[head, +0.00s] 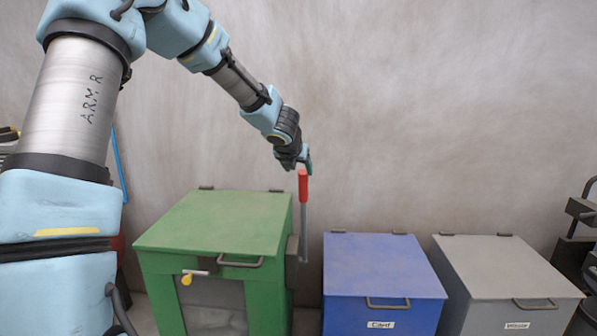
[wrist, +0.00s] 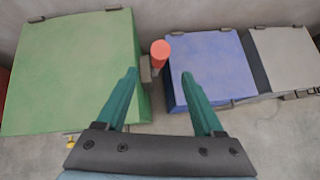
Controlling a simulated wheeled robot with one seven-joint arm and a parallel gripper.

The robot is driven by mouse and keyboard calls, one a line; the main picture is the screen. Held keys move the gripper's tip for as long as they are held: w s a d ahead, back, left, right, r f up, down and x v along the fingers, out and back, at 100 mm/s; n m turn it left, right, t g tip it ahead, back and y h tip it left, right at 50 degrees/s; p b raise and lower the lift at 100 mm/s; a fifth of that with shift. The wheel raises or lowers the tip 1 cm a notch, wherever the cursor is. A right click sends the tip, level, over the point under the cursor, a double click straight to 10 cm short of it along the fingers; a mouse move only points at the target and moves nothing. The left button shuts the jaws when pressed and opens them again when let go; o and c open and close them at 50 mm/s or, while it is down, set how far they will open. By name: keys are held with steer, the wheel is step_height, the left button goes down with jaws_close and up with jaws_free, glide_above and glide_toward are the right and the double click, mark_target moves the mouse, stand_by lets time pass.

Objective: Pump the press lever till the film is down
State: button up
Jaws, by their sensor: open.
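The press lever (head: 303,216) stands upright at the right side of the green press (head: 222,222), a grey bar with a red grip (head: 303,186) on top. My gripper (head: 304,158) is just above the red grip in the head view. In the wrist view my gripper (wrist: 159,72) is open, and the red grip (wrist: 160,50) shows a little beyond and between its fingertips. Nothing is between the fingers. The green press has a shut lid, a front handle and a small yellow-tipped latch (head: 188,278). The film cannot be made out.
A blue bin (head: 378,262) labelled "Card" and a grey bin (head: 500,270) stand right of the lever, lids shut. A wall is close behind them. A dark machine (head: 582,225) stands at the far right. The space above the bins is clear.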

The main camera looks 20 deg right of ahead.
mark_target(305, 183)
steer(key=w+a+f+m+t+y+b, duration=0.1)
steer(key=w+a+f+m+t, duration=0.2)
steer(key=m, duration=0.5)
steer(key=w+a+f+m+t+y+b, duration=0.15)
steer(key=f+m, duration=0.25)
steer(key=m, duration=0.5)
steer(key=s+d+f+m+t+h, duration=0.15)
steer(key=m+h, duration=0.25)
steer(key=m, duration=0.6)
steer(key=s+d+m+t+h, duration=0.1)
steer(key=s+d+m+h, duration=0.2)
steer(key=m, duration=0.6)
steer(key=shift+h, duration=0.45)
steer(key=p+x, duration=0.1)
steer(key=x, duration=0.2)
steer(key=p+x, duration=0.1)
steer(key=x, duration=0.3)
steer(key=p+x, duration=0.1)
steer(key=x, duration=0.2)
steer(key=shift+w+a+f+p, duration=0.1)
steer(key=shift+w+f+p, duration=0.15)
steer(key=shift+f+p, duration=0.1)
steer(key=shift+w+d, duration=0.3)
steer(key=shift+w, duration=0.15)
